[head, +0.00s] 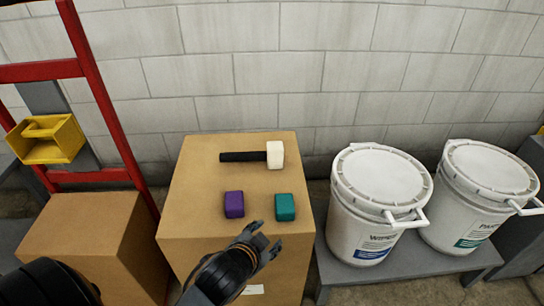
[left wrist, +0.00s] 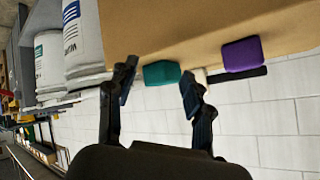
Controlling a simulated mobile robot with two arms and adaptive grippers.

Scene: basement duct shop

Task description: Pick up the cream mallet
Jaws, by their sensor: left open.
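The cream mallet (head: 274,155) lies on its side on top of a cardboard box (head: 183,200), near the far edge. Its pale, blocky head is at the right and its black handle points left. My left gripper (head: 268,237) is open and empty over the near right part of the box, nearer than the mallet and apart from it. In the left wrist view, the mallet's black handle (left wrist: 222,77) shows past the blocks, with its head partly hidden by a finger. My right gripper is not in view.
A purple block (head: 234,204) and a teal block (head: 285,207) sit between my left gripper and the mallet. White buckets (head: 380,178) stand on a grey bench at the right. A red hand truck (head: 100,95) and a lower box (head: 90,235) are at the left. A block wall rises behind.

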